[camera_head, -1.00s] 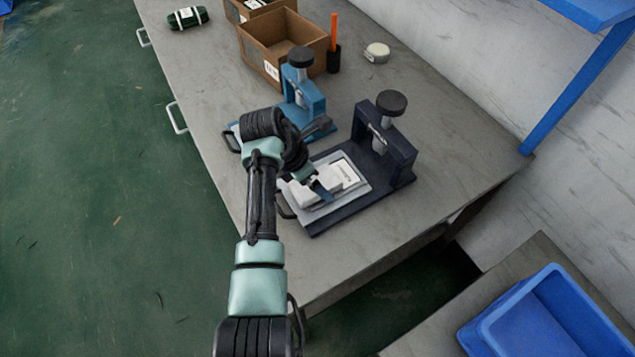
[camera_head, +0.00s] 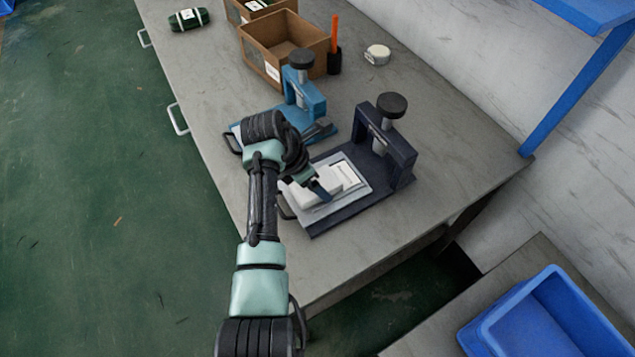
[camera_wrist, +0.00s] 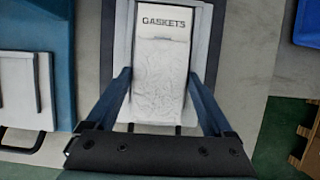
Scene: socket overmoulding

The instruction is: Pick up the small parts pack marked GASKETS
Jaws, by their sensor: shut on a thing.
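The white parts pack (camera_wrist: 160,75) reads GASKETS in the wrist view. It is a pale pouch with a crinkled lower part. In the head view the pack (camera_head: 338,181) is at the light plate of the dark press (camera_head: 349,212); I cannot tell whether it touches the plate. My gripper (camera_wrist: 160,82) has a blue finger on each side of the pack and is shut on it. In the head view my gripper (camera_head: 318,187) is over the pack and partly hides it.
A blue press (camera_head: 314,96) stands behind the dark one. Cardboard boxes (camera_head: 262,70), a black holder (camera_head: 334,60) with an orange stick and a white roundish item (camera_head: 377,54) are farther back. A blue bin (camera_head: 480,342) is at lower right. The table's right side is clear.

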